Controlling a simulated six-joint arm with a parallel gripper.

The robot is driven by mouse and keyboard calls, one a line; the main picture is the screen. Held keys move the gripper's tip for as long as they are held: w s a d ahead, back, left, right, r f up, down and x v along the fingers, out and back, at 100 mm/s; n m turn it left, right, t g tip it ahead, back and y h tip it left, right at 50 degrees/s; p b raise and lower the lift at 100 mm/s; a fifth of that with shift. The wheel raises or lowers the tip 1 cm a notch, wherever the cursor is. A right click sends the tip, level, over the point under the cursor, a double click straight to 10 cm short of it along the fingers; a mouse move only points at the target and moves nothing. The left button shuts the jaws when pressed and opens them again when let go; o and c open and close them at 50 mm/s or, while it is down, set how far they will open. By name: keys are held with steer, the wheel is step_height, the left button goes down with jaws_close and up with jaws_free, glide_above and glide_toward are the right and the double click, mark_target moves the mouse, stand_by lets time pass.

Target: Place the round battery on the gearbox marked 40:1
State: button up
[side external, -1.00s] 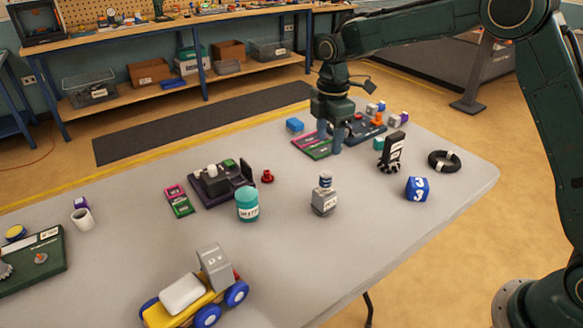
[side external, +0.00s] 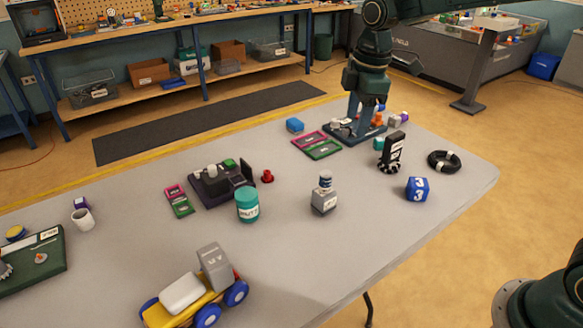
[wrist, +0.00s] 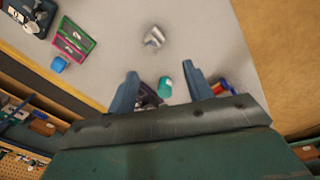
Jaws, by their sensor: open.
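A small grey box with a dark mark on its front (side external: 324,203) stands mid-table in the side view. A short upright cylinder with dark bands (side external: 325,180) stands on top of it. They look like a gearbox and the round battery, but the mark is too small to read. The pair also shows as a grey shape in the wrist view (wrist: 153,38). Another grey block with an unreadable mark (side external: 214,268) stands on the yellow toy truck (side external: 190,312). My gripper (side external: 360,117) is at the far end of the table. Its fingers are apart and empty in the wrist view (wrist: 160,71).
A teal jar (side external: 247,205) and a dark device (side external: 215,188) stand left of the grey box. A dark tray with small parts (side external: 373,131) lies at my gripper.

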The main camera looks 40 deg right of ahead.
steer(key=s+d+r+m+t, duration=0.1)
steer(key=s+r+m, duration=0.2)
steer(key=s, duration=0.4)
steer(key=s+d+r+m+t, duration=0.1)
steer(key=s+r+m, duration=0.25)
steer(key=s, duration=0.35)
steer(key=s+f+m+t, duration=0.2)
steer(key=s+m, duration=0.4)
steer(key=s, duration=0.8)
steer(key=shift+d, duration=0.4)
